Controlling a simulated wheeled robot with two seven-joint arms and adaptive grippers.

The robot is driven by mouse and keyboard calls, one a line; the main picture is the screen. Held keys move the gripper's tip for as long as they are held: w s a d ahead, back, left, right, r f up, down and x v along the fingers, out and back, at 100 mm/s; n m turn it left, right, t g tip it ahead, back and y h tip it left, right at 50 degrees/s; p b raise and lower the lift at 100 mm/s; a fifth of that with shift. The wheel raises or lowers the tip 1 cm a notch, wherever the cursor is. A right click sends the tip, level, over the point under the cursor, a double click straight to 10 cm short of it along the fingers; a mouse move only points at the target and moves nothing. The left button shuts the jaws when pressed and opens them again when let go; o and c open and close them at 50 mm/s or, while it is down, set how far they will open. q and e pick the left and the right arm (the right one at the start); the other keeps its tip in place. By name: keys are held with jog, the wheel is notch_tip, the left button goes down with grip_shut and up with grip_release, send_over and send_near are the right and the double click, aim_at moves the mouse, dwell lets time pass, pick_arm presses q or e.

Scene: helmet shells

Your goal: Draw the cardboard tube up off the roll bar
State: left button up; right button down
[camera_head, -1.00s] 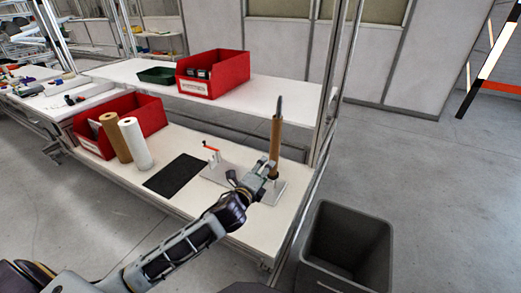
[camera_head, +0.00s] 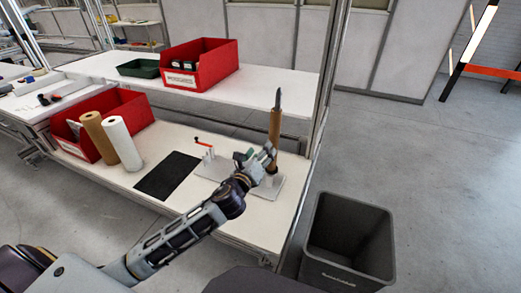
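The cardboard tube (camera_head: 275,124) is a slim brown cylinder standing upright around the roll bar (camera_head: 278,97), whose grey tip shows above the tube's top. The bar rises from a pale base plate (camera_head: 268,190) near the right end of the workbench. My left gripper (camera_head: 256,156) is at the lower part of the tube, on its left side. Its fingers look spread, one near or against the tube and the other apart to the left. Contact is unclear, and the gripper partly hides the tube's lower end. My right gripper is not in view.
A red-handled fixture (camera_head: 205,148) and a black mat (camera_head: 167,176) lie left of the gripper. White (camera_head: 122,143) and brown (camera_head: 98,136) rolls stand before a red bin (camera_head: 133,112). A shelf (camera_head: 255,82) runs behind; a grey waste bin (camera_head: 348,240) stands right of the bench.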

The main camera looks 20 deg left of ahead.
aim_at(273, 133)
pick_arm(q)
jog(key=m, duration=0.5)
jog(key=r+m, duration=0.1)
jog(key=m, duration=0.1)
jog(key=shift+m, duration=0.4)
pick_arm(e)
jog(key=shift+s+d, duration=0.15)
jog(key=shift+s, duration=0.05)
pick_arm(q)
jog(key=shift+w, duration=0.15)
jog(key=shift+w+d+b, duration=0.2)
jog(key=shift+w+b, duration=0.2)
jog(key=shift+w, duration=4.45)
jog(key=shift+w+d+b, duration=0.1)
jog(key=shift+w+b, duration=0.2)
jog(key=shift+w, duration=1.6)
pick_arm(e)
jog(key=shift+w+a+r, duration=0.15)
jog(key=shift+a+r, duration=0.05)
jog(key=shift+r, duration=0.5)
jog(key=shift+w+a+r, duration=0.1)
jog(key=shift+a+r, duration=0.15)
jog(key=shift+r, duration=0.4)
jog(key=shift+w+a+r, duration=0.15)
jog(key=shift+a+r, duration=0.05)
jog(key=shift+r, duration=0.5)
